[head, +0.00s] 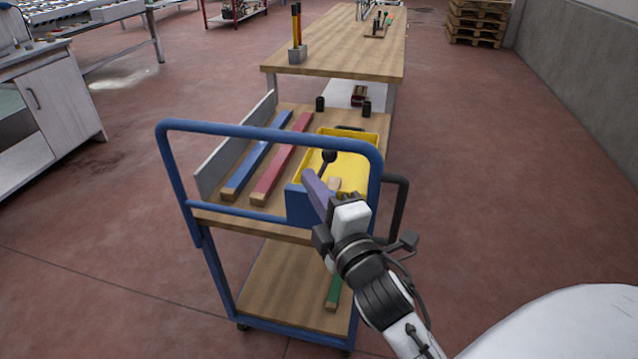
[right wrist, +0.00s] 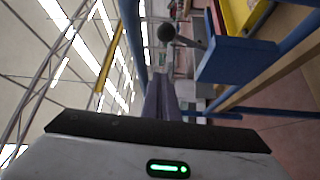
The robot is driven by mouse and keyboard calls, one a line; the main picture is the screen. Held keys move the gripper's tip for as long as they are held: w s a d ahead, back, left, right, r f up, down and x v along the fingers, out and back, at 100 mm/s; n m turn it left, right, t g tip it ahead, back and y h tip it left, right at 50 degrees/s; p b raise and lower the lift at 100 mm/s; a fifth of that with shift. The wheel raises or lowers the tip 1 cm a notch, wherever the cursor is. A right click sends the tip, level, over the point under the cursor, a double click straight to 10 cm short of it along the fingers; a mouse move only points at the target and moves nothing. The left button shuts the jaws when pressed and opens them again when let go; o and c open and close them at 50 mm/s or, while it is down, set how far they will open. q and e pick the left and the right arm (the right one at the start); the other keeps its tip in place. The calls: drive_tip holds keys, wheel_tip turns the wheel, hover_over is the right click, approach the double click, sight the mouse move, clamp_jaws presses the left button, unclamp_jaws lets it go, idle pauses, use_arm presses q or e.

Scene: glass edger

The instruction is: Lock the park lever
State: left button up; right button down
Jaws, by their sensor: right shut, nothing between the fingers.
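The park lever has a round black knob (head: 329,156) on a short dark stem. It rises, tilted, from a blue box (head: 297,204) at the near end of the cart. In the right wrist view the knob (right wrist: 166,32) and its stem stick out sideways from the blue box (right wrist: 236,62). My right gripper (head: 309,176) has purple fingers, shut and empty, beside the lever. My left gripper is not in view.
The cart's blue handle rail (head: 265,131) arches close to the lever. A yellow bin (head: 350,165) sits behind it. Blue (head: 258,155) and red (head: 283,158) bars lie on the top shelf. A wooden workbench (head: 345,50) stands beyond. Floor at right is clear.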

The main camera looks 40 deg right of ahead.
sight(320, 171)
drive_tip(key=w+d, duration=0.2)
drive_tip(key=w+d+p, duration=0.1)
drive_tip(key=w+d, duration=0.1)
drive_tip(key=w, duration=0.1)
drive_tip(key=shift+r, duration=0.1)
drive_tip(key=shift+s+d, duration=0.15)
drive_tip(key=shift+d, duration=0.3)
